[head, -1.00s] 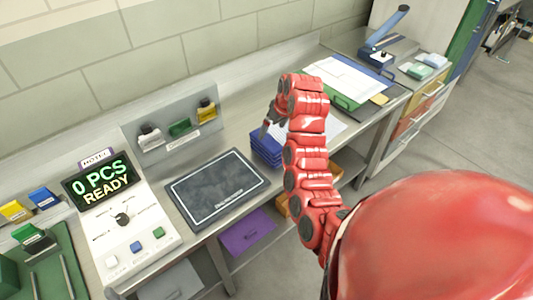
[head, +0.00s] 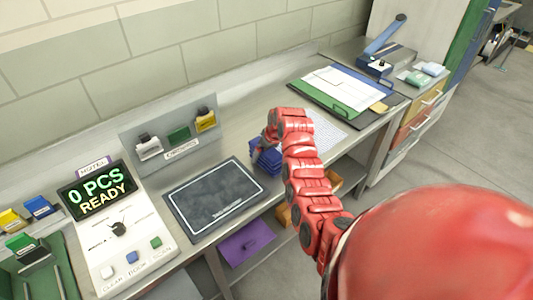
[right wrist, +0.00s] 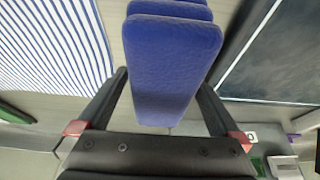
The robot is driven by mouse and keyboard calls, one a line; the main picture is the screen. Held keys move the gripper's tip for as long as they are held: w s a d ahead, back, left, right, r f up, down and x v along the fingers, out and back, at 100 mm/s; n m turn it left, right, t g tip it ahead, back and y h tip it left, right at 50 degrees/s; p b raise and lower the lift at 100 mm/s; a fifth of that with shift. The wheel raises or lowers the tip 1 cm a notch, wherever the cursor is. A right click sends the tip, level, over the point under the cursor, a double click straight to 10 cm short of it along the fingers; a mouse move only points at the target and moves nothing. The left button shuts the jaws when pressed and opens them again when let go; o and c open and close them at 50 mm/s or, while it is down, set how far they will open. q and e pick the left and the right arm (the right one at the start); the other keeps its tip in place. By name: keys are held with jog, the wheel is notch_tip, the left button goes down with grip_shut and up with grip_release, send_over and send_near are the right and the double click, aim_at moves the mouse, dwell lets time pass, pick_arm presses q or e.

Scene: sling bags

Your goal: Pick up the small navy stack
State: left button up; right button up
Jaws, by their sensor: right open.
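The small navy stack (head: 267,161) stands on the steel bench, just right of the dark mat. In the right wrist view the stack (right wrist: 172,60) shows as several blue layers with rounded edges. My right gripper (right wrist: 163,88) is open, with one finger on each side of the stack. Whether either finger touches it, I cannot tell. In the head view the gripper (head: 262,145) is down at the stack and partly hides it. My left gripper is not in view.
The dark mat (head: 216,196) lies left of the stack, and a striped sheet (head: 326,134) lies right of it. A display console (head: 118,225) stands at the left. A rack with small coloured blocks (head: 180,136) stands behind the mat. A green-edged board (head: 342,92) lies farther right.

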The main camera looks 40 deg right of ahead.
jog(key=shift+w+f, duration=0.1)
jog(key=shift+f, duration=0.1)
jog(key=shift+f+b, duration=0.3)
jog(key=shift+b, duration=0.15)
dwell(0.4)
jog(key=c, duration=1.5)
jog(key=shift+r, duration=0.1)
